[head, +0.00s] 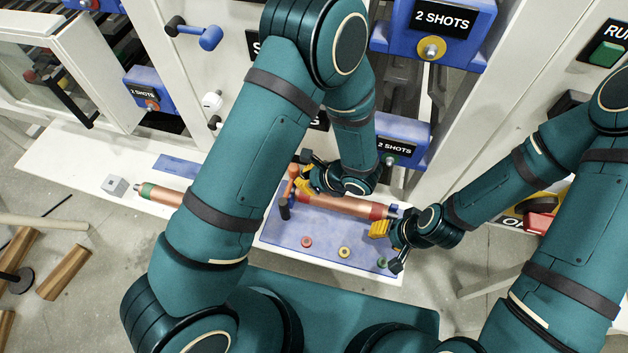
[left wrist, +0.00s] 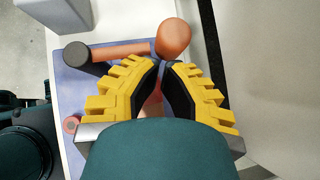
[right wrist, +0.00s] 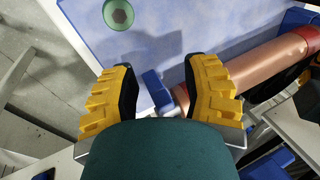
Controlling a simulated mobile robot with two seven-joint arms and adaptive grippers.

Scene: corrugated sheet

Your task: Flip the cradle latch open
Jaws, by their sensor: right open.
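An orange lever with a black knob, seemingly the cradle latch (head: 290,186), stands at the left end of the blue plate (head: 325,240). In the left wrist view the lever (left wrist: 120,52) lies across the top, with its black knob at left and a rounded orange end at right. My left gripper (head: 306,184) is beside it; its fingertips (left wrist: 163,66) are nearly together, just short of the lever, with nothing visibly held. A copper cylinder (head: 340,206) with red bands lies on the plate. My right gripper (right wrist: 165,75) is open by the cylinder's right end, near a small blue block (right wrist: 157,90).
Red (head: 306,242), yellow (head: 344,252) and green (head: 382,263) round pieces sit along the plate's front. Another copper cylinder (head: 168,195) and a grey block (head: 115,185) are on the white shelf at left. Blue "2 SHOTS" boxes (head: 395,147) stand behind.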

